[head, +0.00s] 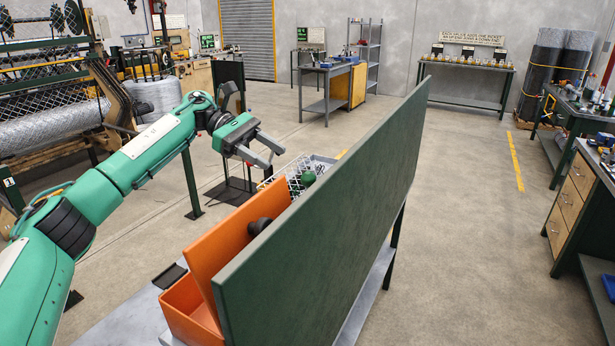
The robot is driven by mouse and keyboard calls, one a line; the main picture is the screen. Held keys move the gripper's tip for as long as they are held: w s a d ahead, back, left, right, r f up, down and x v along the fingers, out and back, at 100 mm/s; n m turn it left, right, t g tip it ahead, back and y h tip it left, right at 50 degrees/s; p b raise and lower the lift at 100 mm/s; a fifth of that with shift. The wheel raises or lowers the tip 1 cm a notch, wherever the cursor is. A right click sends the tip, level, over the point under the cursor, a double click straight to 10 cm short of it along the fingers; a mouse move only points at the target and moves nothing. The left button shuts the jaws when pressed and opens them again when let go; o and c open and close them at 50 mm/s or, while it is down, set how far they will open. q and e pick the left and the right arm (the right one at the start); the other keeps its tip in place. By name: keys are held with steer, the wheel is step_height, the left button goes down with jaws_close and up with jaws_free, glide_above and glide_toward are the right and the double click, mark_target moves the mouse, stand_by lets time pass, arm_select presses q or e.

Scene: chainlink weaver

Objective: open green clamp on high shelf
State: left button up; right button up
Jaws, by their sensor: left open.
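My left gripper (276,157) is in the upper middle of the head view, with its two grey fingers apart and nothing between them. It is in the air near a grey wire basket (322,158) that stands behind a dark green upright panel. A small green object (308,179) shows in the basket, partly hidden by the panel. I cannot tell whether it is the green clamp, or whether it is open or shut. No other likely clamp is clear to me. My right gripper is not in view.
The tall dark green panel (325,225) blocks the view of much of the bench behind it. An orange box (228,238) with a dark rounded thing (258,226) stands left of it. A workbench with drawers (570,205) is at right. The floor between is clear.

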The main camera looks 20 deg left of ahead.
mark_target(308, 179)
arm_select(q)
steer(key=p+x, duration=0.3)
steer(key=x, duration=0.6)
steer(key=shift+d, duration=0.4)
steer(key=shift+s+d+f+p, duration=0.15)
steer(key=shift+d+f+p, duration=0.15)
steer(key=shift+d, duration=0.2)
steer(key=shift+c, duration=1.3)
jaws_close()
steer(key=shift+f, duration=0.1)
